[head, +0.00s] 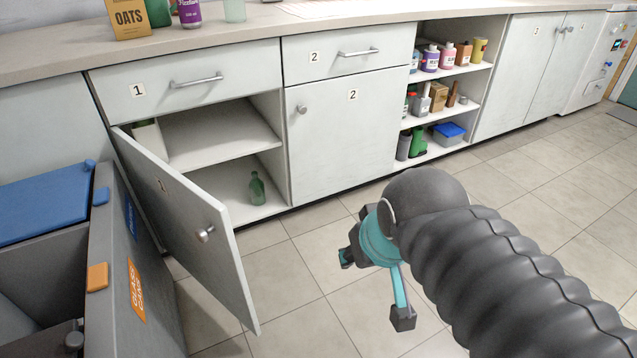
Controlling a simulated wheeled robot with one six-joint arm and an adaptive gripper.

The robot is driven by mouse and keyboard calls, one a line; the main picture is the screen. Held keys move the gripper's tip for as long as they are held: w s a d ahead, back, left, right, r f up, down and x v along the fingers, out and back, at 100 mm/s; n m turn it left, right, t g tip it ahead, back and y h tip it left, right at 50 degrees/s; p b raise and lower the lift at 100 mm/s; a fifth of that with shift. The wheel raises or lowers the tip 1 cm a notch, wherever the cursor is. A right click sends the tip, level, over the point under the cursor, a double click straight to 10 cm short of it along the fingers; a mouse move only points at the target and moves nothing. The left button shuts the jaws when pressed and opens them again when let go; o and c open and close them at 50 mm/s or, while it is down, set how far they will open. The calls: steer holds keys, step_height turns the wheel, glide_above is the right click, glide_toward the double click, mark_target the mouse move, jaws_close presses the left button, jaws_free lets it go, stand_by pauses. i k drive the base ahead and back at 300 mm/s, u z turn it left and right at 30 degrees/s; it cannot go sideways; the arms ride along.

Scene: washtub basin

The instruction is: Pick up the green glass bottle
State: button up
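The green glass bottle (257,188) stands upright on the bottom of open cupboard 1, near its right side and front edge. My gripper (375,288) is in front of and to the right of the cupboard, above the tiled floor, well apart from the bottle. Its two fingers are spread, with nothing between them. My arm hides part of the floor at the right.
The cupboard door (190,225) hangs open towards me, left of the bottle. A grey sorting bin (112,265) stands at the lower left. Open shelves (455,80) with several containers are at the right. The floor (300,290) before the cupboard is clear.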

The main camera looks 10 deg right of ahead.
mark_target(257, 194)
steer(key=z, duration=0.95)
steer(key=i, duration=2.9)
steer(key=u, duration=3.85)
steer(key=i, duration=0.5)
